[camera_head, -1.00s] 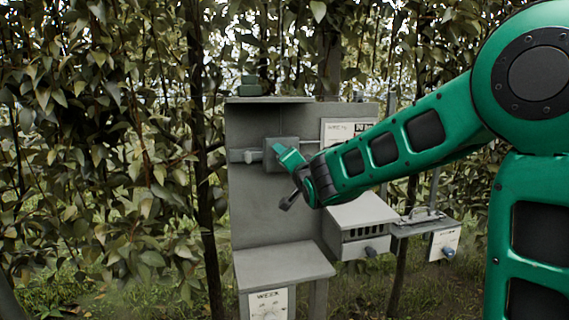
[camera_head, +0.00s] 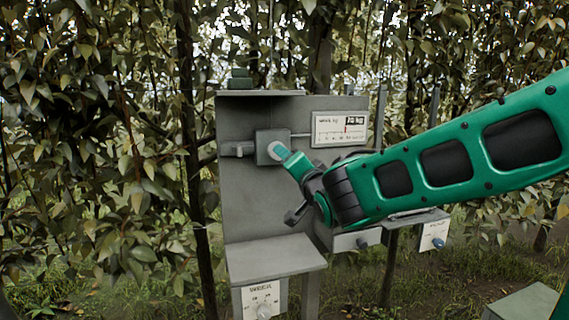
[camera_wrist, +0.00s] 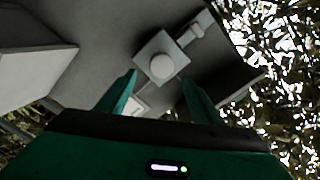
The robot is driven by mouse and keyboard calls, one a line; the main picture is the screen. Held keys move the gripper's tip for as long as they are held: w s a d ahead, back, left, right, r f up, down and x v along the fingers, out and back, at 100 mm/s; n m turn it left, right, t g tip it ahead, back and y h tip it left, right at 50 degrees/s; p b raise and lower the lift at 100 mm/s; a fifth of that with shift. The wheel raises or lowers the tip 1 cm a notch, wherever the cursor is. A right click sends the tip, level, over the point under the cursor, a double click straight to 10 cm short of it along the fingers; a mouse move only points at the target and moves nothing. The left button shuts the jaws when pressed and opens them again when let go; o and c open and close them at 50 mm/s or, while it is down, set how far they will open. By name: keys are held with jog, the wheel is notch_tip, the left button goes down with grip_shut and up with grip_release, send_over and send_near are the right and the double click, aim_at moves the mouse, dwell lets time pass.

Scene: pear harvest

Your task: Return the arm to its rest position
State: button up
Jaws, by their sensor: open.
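My green arm reaches in from the right in the head view. My gripper (camera_head: 287,153) is in front of the grey panel (camera_head: 247,205), near a small grey box with a round pale knob (camera_head: 274,151). In the wrist view my gripper (camera_wrist: 158,85) shows two green fingers spread apart with nothing held between them. The grey box with its round knob (camera_wrist: 162,66) lies beyond and between the fingertips. I cannot tell whether a fingertip touches the knob.
Leafy trees (camera_head: 90,130) fill the back. A grey box top (camera_head: 525,303) shows at lower right.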

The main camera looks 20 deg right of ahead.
jog(key=shift+s, duration=0.15)
jog(key=s+d+f+n+g+h, duration=0.1)
jog(key=s+d+f+g+h, duration=0.3)
jog(key=s+d+f+g, duration=0.95)
jog(key=s+d+f+n+g+y, duration=0.1)
jog(key=s+f, duration=0.2)
jog(key=s, duration=0.5)
jog(key=s+d+f+g+y, duration=0.1)
jog(key=s+f, duration=0.3)
jog(key=s, duration=0.5)
jog(key=s+d+f+n+g+y, duration=0.1)
jog(key=s+f+g, duration=0.2)
jog(key=s, duration=0.5)
jog(key=shift+s+d+f+n+y, duration=0.25)
jog(key=shift+s+d+n+y, duration=0.05)
jog(key=shift+s+y, duration=0.1)
jog(key=shift+w+f, duration=0.25)
jog(key=shift+w, duration=0.4)
